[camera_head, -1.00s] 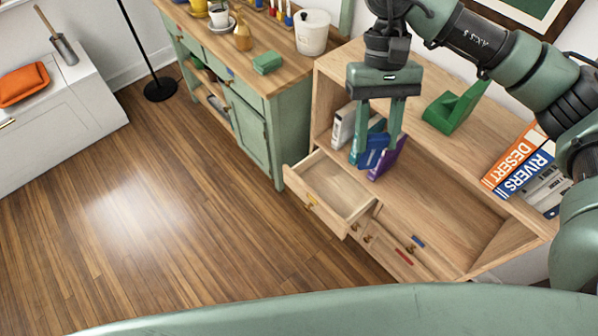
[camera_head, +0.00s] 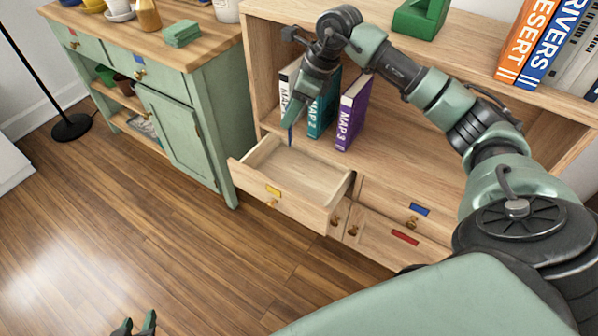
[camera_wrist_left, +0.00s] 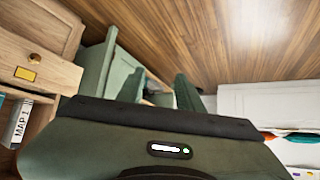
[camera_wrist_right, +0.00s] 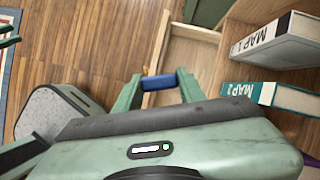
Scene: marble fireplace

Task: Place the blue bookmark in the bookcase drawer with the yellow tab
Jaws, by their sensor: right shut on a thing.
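The blue bookmark (camera_wrist_right: 158,82) is between the fingertips of my right gripper (camera_wrist_right: 160,84) in the right wrist view. In the head view my right gripper (camera_head: 290,132) is shut on it and points down over the back of the open drawer. The drawer (camera_head: 310,211) is pulled out of the bookcase, with a yellow tab (camera_head: 273,190) on its front. Its visible floor looks empty, and its tray (camera_wrist_right: 190,55) also shows in the right wrist view. My left gripper (camera_head: 136,325) is open and empty over the floor at the bottom edge.
Books labelled MAP (camera_head: 353,112) stand on the bookcase shelf (camera_head: 410,152) close to the right gripper. Closed drawers with a blue tab (camera_head: 420,209) and a red tab (camera_head: 405,237) are beside the open one. A green cabinet (camera_head: 180,135) stands left. The wood floor (camera_head: 130,240) is clear.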

